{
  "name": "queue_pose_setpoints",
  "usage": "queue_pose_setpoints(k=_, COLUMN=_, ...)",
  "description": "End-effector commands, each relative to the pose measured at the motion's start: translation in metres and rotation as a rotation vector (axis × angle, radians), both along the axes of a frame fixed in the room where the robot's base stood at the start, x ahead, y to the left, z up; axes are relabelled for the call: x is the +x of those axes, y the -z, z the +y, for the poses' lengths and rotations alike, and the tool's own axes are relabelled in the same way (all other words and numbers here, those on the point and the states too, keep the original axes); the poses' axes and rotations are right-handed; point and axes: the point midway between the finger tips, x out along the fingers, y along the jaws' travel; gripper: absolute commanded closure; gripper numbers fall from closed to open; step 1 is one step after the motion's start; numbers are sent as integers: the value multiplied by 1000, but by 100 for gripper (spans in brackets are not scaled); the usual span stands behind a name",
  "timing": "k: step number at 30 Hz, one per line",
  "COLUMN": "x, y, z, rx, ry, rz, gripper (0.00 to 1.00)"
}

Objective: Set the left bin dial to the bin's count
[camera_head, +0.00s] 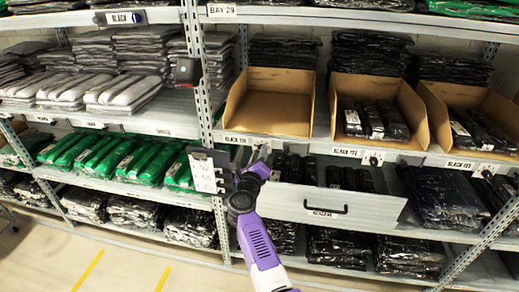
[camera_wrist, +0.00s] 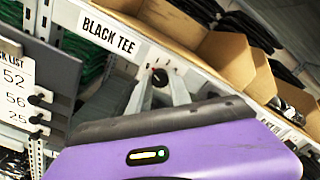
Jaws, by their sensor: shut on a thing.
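The left bin (camera_head: 268,122) is an open cardboard box on the shelf, and its floor looks bare. Its dial (camera_wrist: 160,77) is a small dark knob on the shelf edge, right of the BLACK TEE label (camera_wrist: 108,36); small marks surround it. My gripper (camera_wrist: 160,92) has its two fingers closed on the dial's sides, and it also shows at the shelf edge in the head view (camera_head: 260,157). There the arm and fingers mostly hide the dial. The dial's exact setting is too small to read.
The middle bin (camera_head: 345,86) and right bin (camera_head: 437,103) hold dark packages, with dials (camera_head: 373,159) below. A pick list board (camera_head: 204,171) hangs left of my gripper; it shows 52, 56 and 25 beside black knobs (camera_wrist: 40,99). A white handled panel (camera_head: 290,203) stands below right.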

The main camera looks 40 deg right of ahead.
Motion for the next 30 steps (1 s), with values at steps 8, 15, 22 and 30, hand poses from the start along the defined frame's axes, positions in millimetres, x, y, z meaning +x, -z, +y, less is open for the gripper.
queue_pose_setpoints(k=8, x=1, y=-1, z=1, rx=-87, ry=-2, rz=113, gripper=100)
queue_pose_setpoints(k=15, x=1, y=0, z=1, rx=-119, ry=-1, rz=153, gripper=100)
queue_pose_setpoints(k=22, x=1, y=0, z=1, rx=-125, ry=-2, rz=159, gripper=100)
queue_pose_setpoints(k=30, x=1, y=0, z=1, rx=-124, ry=-2, rz=158, gripper=60)
